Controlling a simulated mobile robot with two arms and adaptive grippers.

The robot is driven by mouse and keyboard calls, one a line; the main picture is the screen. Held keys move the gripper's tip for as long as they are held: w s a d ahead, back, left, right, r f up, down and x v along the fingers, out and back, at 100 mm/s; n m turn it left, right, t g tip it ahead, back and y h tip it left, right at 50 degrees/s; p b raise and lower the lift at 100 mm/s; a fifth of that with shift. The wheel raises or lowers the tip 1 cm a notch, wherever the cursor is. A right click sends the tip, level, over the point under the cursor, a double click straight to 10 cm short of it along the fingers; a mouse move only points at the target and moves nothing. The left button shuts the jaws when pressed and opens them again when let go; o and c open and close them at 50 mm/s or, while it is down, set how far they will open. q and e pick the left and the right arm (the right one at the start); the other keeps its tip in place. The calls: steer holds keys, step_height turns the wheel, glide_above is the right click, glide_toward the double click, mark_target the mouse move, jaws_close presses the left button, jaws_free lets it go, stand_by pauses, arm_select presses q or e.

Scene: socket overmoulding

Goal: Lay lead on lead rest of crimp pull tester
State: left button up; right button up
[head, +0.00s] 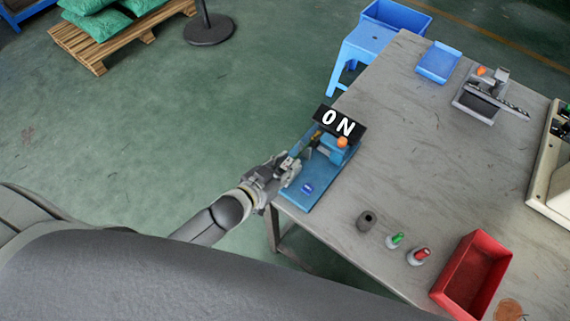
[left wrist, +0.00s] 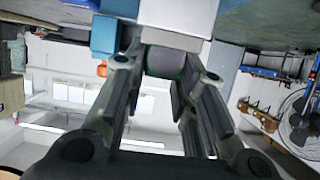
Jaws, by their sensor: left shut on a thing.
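My left gripper (head: 292,165) is at the near left edge of a blue bench device (head: 322,170) on the table corner, with a black ON sign (head: 340,124) and an orange knob (head: 342,142). I cannot tell if this is the crimp pull tester. In the left wrist view, my left gripper (left wrist: 163,88) is shut on a grey round piece (left wrist: 166,60) with a green edge, between its fingers. I cannot tell if this piece belongs to the lead. No lead or lead rest shows clearly; the gripper hides part of the device. My right gripper is not in view.
On the grey table (head: 420,150) stand a dark grey cylinder (head: 366,220), a green-topped piece (head: 395,240), a red-topped piece (head: 419,256), a red bin (head: 472,270), a blue tray (head: 439,61) and a grey metal fixture (head: 478,103). The table's middle is clear.

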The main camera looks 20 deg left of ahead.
arm_select(q)
steer(key=shift+f, duration=0.1)
steer(key=o, duration=1)
steer(key=shift+r, duration=0.2)
steer(key=shift+s+a, duration=0.1)
steer(key=shift+s, duration=0.15)
steer(key=b+v, duration=0.1)
steer(key=v, duration=1)
steer(key=shift+s+a+r, duration=0.15)
steer(key=shift+r, duration=0.05)
